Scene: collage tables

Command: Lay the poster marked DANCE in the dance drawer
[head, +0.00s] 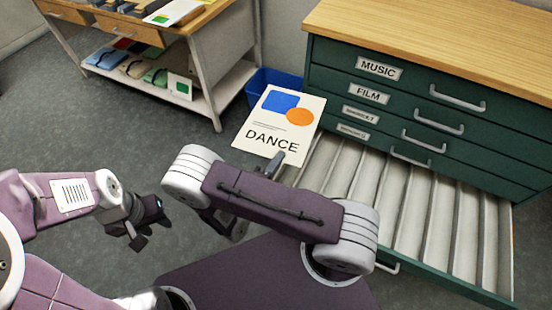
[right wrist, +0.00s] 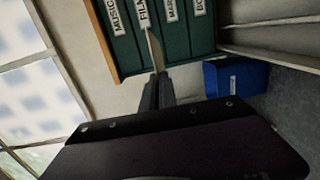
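The DANCE poster (head: 280,122) is a cream sheet with a blue shape and an orange circle. My right gripper (head: 283,158) is shut on its lower edge and holds it in the air, left of the cabinet. In the right wrist view the poster (right wrist: 155,48) shows nearly edge-on between the fingers (right wrist: 157,75). A wide drawer (head: 400,215) with pale lengthwise ridges stands pulled out low on the green cabinet (head: 400,95); its label is hidden. My left gripper (head: 148,225) is at left, away from the poster; its finger gap is unclear.
Closed drawers above carry labels, including MUSIC (head: 379,69) and FILM (head: 368,93). A blue bin (head: 262,82) stands behind the poster, beside the cabinet. A wooden-topped table (head: 195,22) with shelved items stands at back left. Grey floor (head: 60,120) is clear at left.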

